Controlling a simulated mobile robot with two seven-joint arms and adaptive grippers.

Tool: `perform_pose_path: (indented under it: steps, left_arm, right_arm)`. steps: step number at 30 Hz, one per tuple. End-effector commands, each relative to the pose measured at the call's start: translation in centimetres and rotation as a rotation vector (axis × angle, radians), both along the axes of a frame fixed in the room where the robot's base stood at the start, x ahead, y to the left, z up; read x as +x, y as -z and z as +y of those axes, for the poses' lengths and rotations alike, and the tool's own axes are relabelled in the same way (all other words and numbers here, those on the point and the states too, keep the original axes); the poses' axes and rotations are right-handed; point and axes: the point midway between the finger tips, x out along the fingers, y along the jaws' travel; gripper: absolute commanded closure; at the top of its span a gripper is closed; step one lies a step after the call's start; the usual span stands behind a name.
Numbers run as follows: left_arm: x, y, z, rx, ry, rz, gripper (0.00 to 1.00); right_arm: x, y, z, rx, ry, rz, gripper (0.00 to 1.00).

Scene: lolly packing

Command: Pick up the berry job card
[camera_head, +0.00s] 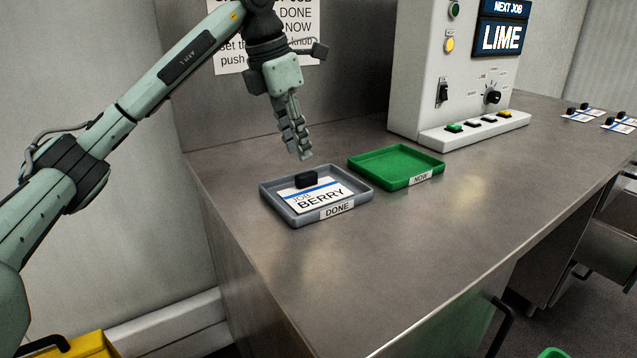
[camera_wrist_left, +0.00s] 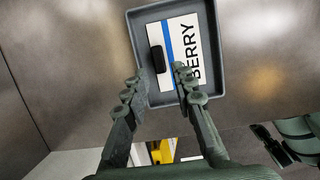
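The berry job card (camera_head: 318,197) is white with a blue stripe and a black block grip (camera_head: 306,180) on it. It lies in the grey DONE tray (camera_head: 341,211). My left gripper (camera_head: 303,153) hangs just above and behind the card, pointing down. In the left wrist view its two fingers (camera_wrist_left: 158,75) are apart, with nothing between them. The card (camera_wrist_left: 178,45) and its black grip (camera_wrist_left: 157,60) show there beyond the fingertips, in the tray (camera_wrist_left: 212,50). My right gripper does not show.
An empty green NOW tray (camera_head: 395,167) stands right of the DONE tray. Behind it is a white machine (camera_head: 420,70) with buttons, a knob and a sign reading LIME (camera_head: 502,38). More cards (camera_head: 583,114) lie at far right. The counter's front is clear.

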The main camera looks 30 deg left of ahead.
Motion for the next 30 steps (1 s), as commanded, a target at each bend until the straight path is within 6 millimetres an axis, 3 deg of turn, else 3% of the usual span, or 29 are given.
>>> perform_pose_path:
  steps: [6, 12, 21, 28, 30]
  left_arm:
    - [0.6, 2.6, -0.3, 0.001, 0.0, 0.003, 0.74]
    - [1.4, 5.4, -0.6, 0.0, 0.0, 0.002, 0.74]
    - [1.6, 6.0, -0.7, 0.001, 0.0, 0.0, 0.74]
    - [1.6, 6.0, -0.7, 0.001, 0.0, 0.0, 1.0]
    - [1.6, 6.0, -0.7, 0.0, 0.0, -0.001, 1.0]
  right_arm:
    - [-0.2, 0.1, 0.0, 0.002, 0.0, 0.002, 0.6]
    - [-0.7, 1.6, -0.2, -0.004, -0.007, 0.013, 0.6]
    - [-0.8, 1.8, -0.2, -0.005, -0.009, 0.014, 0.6]
    - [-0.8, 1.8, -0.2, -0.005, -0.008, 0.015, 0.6]
    - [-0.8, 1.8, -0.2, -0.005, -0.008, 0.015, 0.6]
